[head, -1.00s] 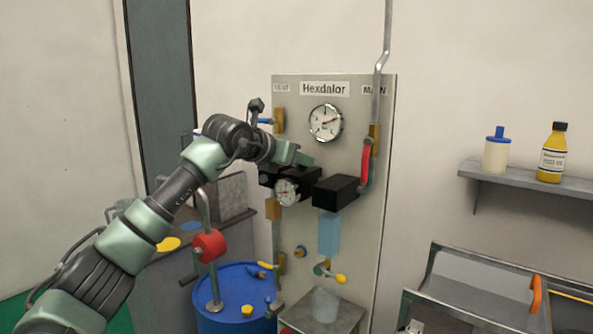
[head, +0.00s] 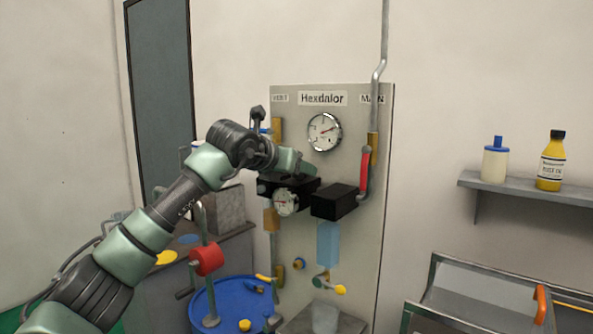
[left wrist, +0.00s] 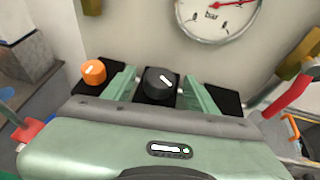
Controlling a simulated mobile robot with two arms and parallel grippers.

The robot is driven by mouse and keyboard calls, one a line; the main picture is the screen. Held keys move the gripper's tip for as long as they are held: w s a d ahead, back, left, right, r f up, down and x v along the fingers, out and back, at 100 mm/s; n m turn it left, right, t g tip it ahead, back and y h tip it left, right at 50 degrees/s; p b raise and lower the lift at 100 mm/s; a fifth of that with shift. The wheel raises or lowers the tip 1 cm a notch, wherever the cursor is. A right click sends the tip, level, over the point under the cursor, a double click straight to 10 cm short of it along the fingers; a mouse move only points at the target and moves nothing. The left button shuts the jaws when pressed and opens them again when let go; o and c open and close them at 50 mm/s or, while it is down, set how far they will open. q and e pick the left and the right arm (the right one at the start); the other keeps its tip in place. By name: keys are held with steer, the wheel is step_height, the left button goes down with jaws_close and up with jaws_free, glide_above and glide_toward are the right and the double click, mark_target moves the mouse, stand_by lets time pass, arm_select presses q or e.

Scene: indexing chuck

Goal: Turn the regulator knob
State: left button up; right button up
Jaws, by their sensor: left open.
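A black knob (left wrist: 158,82) with a white mark sits on a black block at the panel; I take it to be the regulator knob. In the left wrist view my left gripper (left wrist: 158,92) is open, with one green finger on each side of the knob. I cannot tell whether the fingers touch it. In the head view the left gripper (head: 303,165) is at the top of the black block (head: 268,187) and hides the knob. A small gauge (head: 286,202) is on the block's front. My right gripper is not in view.
An orange knob (left wrist: 93,72) stands left of the fingers. A large gauge (head: 324,132) is above on the panel (head: 350,105). A second black block (head: 334,201) and a red lever (head: 365,172) are to the right. A blue drum (head: 235,300) stands below.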

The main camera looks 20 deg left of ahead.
arm_select(q)
steer(key=b+v, duration=0.2)
steer(key=v, duration=0.5)
steer(key=shift+s+b, duration=0.15)
steer(key=shift+b, duration=0.2)
steer(key=shift+f, duration=0.1)
